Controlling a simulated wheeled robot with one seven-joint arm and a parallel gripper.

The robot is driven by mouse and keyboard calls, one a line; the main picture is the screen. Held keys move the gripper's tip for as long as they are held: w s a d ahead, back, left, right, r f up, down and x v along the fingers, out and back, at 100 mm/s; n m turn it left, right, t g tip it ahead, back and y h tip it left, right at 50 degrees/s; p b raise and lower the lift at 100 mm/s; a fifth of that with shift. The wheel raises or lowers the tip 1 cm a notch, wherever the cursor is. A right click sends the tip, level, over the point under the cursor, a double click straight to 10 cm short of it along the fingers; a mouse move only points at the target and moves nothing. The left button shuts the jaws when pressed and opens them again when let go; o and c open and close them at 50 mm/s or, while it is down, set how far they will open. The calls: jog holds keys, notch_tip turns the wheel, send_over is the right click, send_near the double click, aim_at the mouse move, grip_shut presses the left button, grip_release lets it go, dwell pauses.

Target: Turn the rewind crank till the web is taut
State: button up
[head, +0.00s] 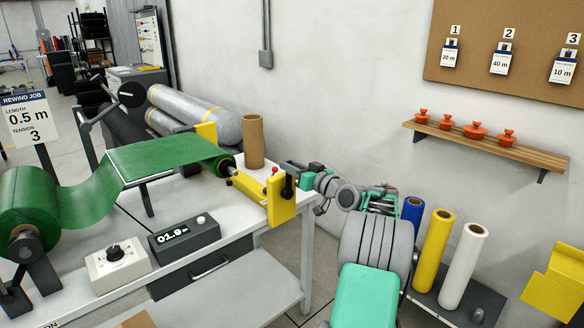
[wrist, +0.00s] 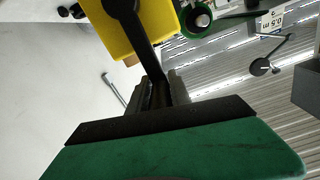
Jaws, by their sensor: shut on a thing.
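The green web (head: 165,152) runs from the big supply roll (head: 28,205) at left to the rewind roll (head: 222,165). It sags between the supply roll and the raised flat section. The rewind roll sits beside a yellow stand (head: 283,201). The black rewind crank (head: 287,187) is on the stand's outer side; its dark arm (wrist: 132,30) crosses the wrist view. My gripper (head: 294,172) reaches in from the right; its grey fingers (wrist: 162,90) are shut on the crank's handle, whose gripped part is mostly hidden. The counter (head: 183,240) appears to read 01.9 m.
A dial box (head: 118,263) stands on the white bench beside the counter. A sign (head: 28,118) reads length 0.5 m, tension 3. A brown core (head: 253,141) stands behind the yellow stand. Blue, yellow and white rolls (head: 464,265) stand at right.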

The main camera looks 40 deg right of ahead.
grip_shut()
dwell(0.9)
